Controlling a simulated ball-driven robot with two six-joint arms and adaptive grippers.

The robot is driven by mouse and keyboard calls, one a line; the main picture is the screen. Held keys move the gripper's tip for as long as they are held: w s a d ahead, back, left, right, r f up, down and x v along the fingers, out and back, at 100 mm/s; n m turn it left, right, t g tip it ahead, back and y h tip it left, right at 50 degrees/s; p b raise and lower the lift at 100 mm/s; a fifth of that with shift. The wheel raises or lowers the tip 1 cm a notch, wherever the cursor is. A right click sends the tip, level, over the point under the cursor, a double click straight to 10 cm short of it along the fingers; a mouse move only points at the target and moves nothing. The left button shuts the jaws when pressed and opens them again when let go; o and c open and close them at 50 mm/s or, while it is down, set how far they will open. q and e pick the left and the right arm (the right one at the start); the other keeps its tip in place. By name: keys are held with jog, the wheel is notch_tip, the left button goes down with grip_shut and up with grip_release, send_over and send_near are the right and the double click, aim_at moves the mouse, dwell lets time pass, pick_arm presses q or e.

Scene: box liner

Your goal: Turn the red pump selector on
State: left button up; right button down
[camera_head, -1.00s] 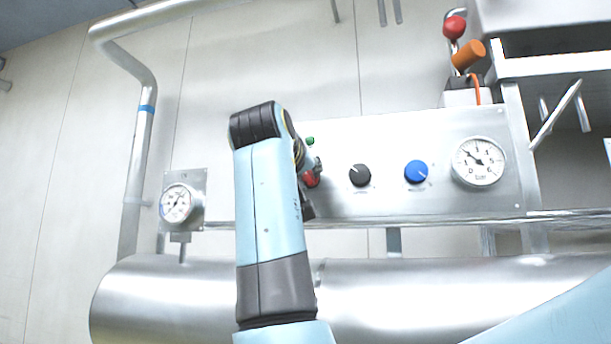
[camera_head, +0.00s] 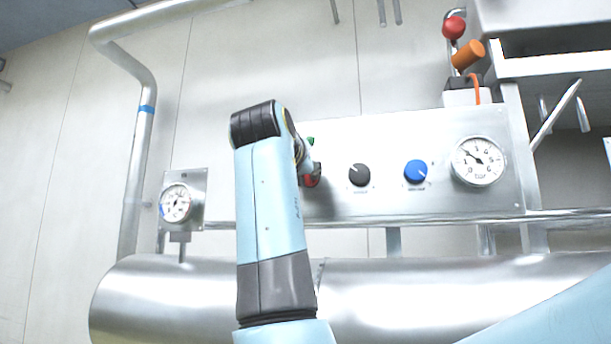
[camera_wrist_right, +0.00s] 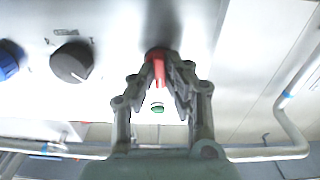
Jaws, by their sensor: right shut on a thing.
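The red pump selector (camera_wrist_right: 158,68) is a red knob on the metal panel. In the right wrist view the two fingers of my right gripper (camera_wrist_right: 163,75) are shut on it, one on each side. In the head view a little of the red selector (camera_head: 314,181) shows beside my right gripper (camera_head: 310,172), and my right wrist hides the rest. The selector's grip bar looks upright in the wrist view; its on and off marks cannot be read. My left gripper is not in view.
A black knob (camera_head: 359,174), a blue knob (camera_head: 416,172) and a round gauge (camera_head: 479,161) sit on the panel right of the selector. A rail (camera_head: 430,219) and a large pipe (camera_head: 440,295) run below the panel.

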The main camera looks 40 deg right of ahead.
aim_at(310, 133)
jog(key=m+b, duration=0.1)
jog(key=m, duration=0.4)
jog(key=shift+f, duration=0.1)
jog(key=shift+m, duration=0.3)
dwell(0.4)
jog(key=c, duration=1.4)
grip_release()
jog(key=shift+o, duration=0.2)
notch_tip(310, 133, up, 10)
jog(key=shift+r, duration=0.1)
